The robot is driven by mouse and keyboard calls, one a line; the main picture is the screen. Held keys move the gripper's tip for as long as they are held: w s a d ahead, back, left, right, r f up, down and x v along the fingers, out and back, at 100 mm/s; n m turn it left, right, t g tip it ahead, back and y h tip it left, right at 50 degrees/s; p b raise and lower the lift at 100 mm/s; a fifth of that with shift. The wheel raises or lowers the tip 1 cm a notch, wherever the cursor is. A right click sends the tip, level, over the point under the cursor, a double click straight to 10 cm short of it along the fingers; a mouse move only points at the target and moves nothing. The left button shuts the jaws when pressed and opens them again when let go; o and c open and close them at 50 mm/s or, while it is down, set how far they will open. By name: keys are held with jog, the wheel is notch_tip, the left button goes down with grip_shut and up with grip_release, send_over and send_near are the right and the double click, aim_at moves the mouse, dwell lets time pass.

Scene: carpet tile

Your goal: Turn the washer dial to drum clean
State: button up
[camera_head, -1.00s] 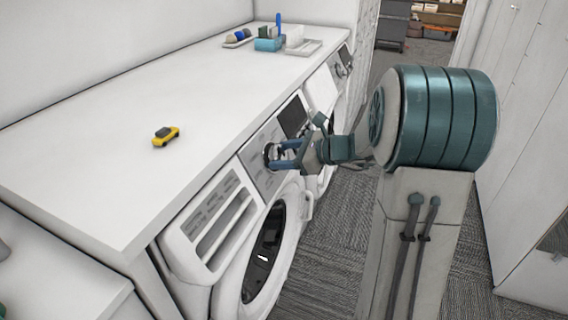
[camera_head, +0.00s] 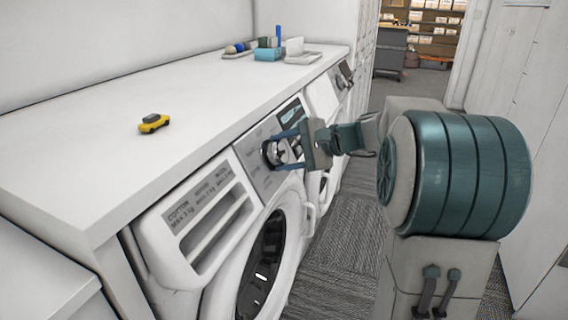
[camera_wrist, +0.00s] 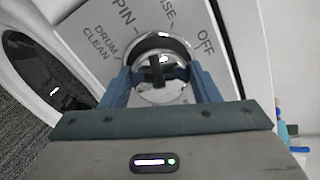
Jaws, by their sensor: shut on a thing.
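The washer dial (camera_head: 274,153) is a round chrome knob on the grey control panel of the nearer front-loading washer (camera_head: 262,255). My gripper (camera_head: 284,147) reaches it from the right. In the wrist view my gripper's blue fingers (camera_wrist: 161,88) stand on both sides of the dial (camera_wrist: 160,62) and are shut on it. A dark grip bar crosses the knob's face. The drum clean label (camera_wrist: 103,42) is printed up and left of the dial, beside "SPIN" (camera_wrist: 124,18); "OFF" (camera_wrist: 205,47) is up and right. I cannot tell which mark the dial points at.
A white countertop (camera_head: 90,150) runs above the machines, with a yellow toy car (camera_head: 154,123) on it. A tray (camera_head: 302,58) and blue items stand at its far end. A second machine (camera_head: 322,95) is beyond. Carpeted floor lies to the right.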

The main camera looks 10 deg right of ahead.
jog(key=n+b, duration=0.1)
jog(key=n, duration=0.1)
jog(key=n+b, duration=0.4)
jog(key=shift+f+n+g, duration=0.25)
jog(key=shift+n+g, duration=0.05)
jog(key=shift+n, duration=0.1)
jog(key=n+b, duration=0.4)
jog(key=n, duration=0.1)
jog(key=shift+r+g+h, duration=0.15)
jog(key=shift+g+h, duration=0.15)
jog(key=shift+h, duration=0.1)
jog(key=shift+n, duration=0.3)
jog(key=o, duration=1)
jog(key=shift+r, duration=0.1)
jog(key=p+v, duration=0.4)
jog(key=v, duration=0.9)
jog(key=shift+s+d+r, duration=0.1)
jog(key=shift+s+d, duration=0.05)
jog(key=shift+d, duration=0.25)
